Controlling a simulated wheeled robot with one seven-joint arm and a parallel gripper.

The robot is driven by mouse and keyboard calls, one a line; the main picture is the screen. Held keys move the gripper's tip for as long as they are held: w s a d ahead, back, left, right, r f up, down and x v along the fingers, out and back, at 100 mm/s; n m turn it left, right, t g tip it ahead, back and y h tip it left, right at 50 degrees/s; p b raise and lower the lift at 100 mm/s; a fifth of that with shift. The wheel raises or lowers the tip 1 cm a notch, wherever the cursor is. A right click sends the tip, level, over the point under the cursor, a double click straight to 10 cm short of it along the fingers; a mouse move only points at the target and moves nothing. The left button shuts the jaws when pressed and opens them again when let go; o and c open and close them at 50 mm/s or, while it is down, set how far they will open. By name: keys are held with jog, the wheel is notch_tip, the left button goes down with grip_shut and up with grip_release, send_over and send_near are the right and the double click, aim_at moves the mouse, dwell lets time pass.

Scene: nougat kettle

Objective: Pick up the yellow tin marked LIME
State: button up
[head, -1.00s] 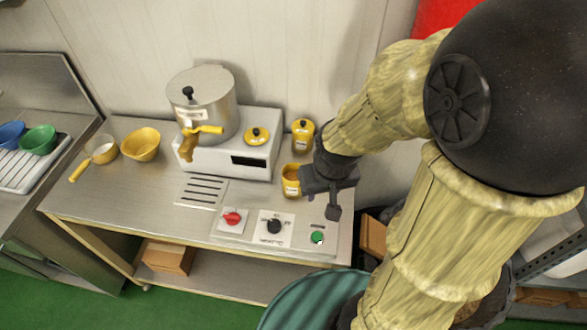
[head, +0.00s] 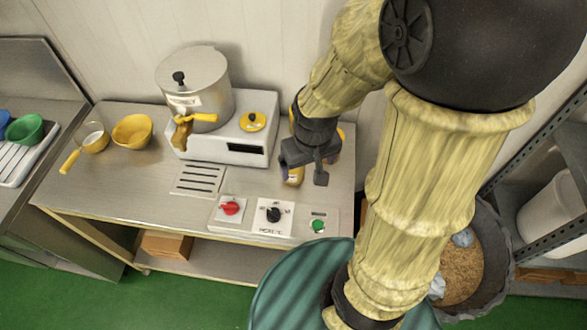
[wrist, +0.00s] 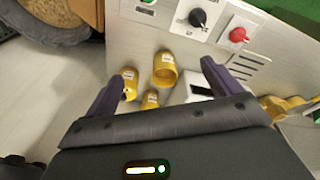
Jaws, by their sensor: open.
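Three yellow tins with small white labels stand together at the right end of the steel counter. The wrist view shows an open-topped tin (wrist: 165,72), a second tin (wrist: 130,88) to its left and a third tin (wrist: 150,101) beyond. The labels are too small to read, so I cannot tell which is LIME. In the head view my gripper (head: 304,172) is above the tins and partly hides them; a bit of one yellow tin (head: 294,178) shows below it. In the wrist view the jaws (wrist: 163,73) are spread and empty, with the tins between and below them.
A white cooker (head: 190,147) with a steel kettle (head: 200,88) stands left of the tins. Knobs and a green button (head: 318,226) line the counter's front. Yellow bowl (head: 133,131) and a yellow-handled pan (head: 93,140) lie farther left.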

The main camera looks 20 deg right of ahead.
jog(key=w+a+f+n+t+h+p, duration=0.1)
jog(key=w+a+f+n+h, duration=0.1)
jog(key=a+f+n+h, duration=0.2)
jog(key=w+a+f+n+t+h, duration=0.1)
jog(key=w+a+f+n+h, duration=0.2)
jog(key=a+f+n, duration=0.3)
jog(key=w+a+f+n+t+h+p, duration=0.1)
jog(key=a+f+n+h, duration=0.4)
jog(key=n, duration=0.5)
jog(key=shift+w+a+f+n+p, duration=0.1)
jog(key=shift+w+a+n+p, duration=0.25)
jog(key=shift+w, duration=0.5)
jog(key=shift+a+f+n+t, duration=0.1)
jog(key=shift+a+n+t, duration=0.2)
jog(key=shift+a, duration=0.1)
jog(key=shift+s+d, duration=0.1)
jog(key=shift+d, duration=0.05)
jog(key=b+x, duration=0.2)
jog(key=x, duration=0.9)
jog(key=shift+d, duration=0.3)
jog(key=b+x, duration=0.1)
jog(key=x, duration=0.5)
jog(key=shift+b, duration=0.4)
jog(key=shift+c, duration=0.2)
